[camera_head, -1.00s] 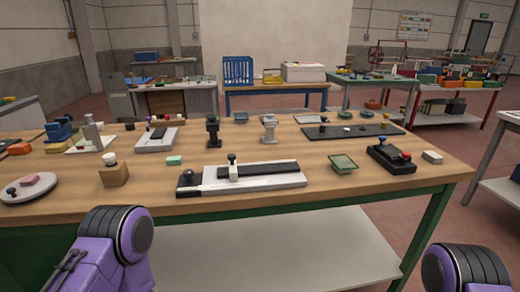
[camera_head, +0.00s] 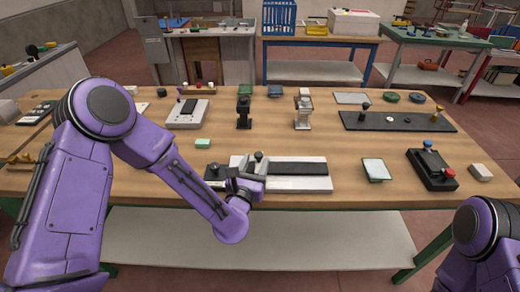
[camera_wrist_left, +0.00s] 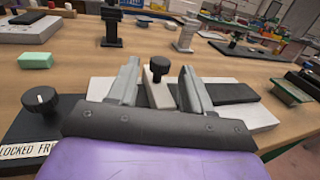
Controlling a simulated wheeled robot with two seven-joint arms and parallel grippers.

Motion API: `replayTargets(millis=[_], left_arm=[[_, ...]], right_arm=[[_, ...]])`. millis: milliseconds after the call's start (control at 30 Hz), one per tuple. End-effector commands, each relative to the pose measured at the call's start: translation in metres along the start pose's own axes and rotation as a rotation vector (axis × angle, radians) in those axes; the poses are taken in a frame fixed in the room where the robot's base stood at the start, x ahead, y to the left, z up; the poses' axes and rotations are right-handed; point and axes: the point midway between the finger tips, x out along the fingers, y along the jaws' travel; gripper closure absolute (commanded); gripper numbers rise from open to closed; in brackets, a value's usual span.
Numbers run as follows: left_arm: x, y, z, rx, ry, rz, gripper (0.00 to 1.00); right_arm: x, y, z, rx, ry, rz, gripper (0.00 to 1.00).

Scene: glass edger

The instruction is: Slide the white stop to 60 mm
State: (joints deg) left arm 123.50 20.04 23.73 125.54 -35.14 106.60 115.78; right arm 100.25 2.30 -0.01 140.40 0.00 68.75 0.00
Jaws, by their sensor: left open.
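The white stop (camera_wrist_left: 158,94) carries a black knob (camera_wrist_left: 158,66) and sits on the pale rail (camera_wrist_left: 258,116) of the slide device, beside a dark strip (camera_wrist_left: 228,93). In the head view the knob (camera_head: 258,157) shows just beyond my left gripper (camera_head: 250,178), which hides much of the stop. In the left wrist view my left gripper (camera_wrist_left: 160,76) is open, with one finger on each side of the stop and knob. A black block with a lock knob (camera_wrist_left: 40,98) and a partly readable "LOCKED FR" label is at the rail's left end. No scale marks are readable. My right gripper is out of view.
A green block (camera_head: 203,143) lies behind the device's left end. A small tray (camera_head: 376,170) and a black box with red and blue knobs (camera_head: 432,169) stand to the right. Two dark and grey posts (camera_head: 244,110) (camera_head: 303,112) stand behind.

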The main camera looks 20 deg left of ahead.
Motion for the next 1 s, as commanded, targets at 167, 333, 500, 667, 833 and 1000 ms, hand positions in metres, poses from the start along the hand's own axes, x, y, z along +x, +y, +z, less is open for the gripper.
replayTargets(millis=[167,333,500,667,833,1000], left_arm=[[0.028,-0.001,0.001,0.003,0.001,-0.001,0.50],[0.037,-0.001,-0.001,0.002,0.003,-0.002,0.50],[0.036,-0.002,-0.001,0.002,0.003,-0.003,0.50],[0.036,-0.002,-0.001,0.003,0.003,-0.003,0.99],[0.036,-0.002,-0.003,0.002,0.003,-0.003,1.00],[0.037,-0.005,-0.004,0.001,0.002,-0.003,1.00]], right_arm=[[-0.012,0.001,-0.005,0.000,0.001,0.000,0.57],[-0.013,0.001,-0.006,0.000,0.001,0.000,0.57],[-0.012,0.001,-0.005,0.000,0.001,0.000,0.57],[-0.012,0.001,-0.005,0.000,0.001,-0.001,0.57],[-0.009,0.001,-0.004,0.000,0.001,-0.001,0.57],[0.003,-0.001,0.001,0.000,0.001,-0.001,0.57]])
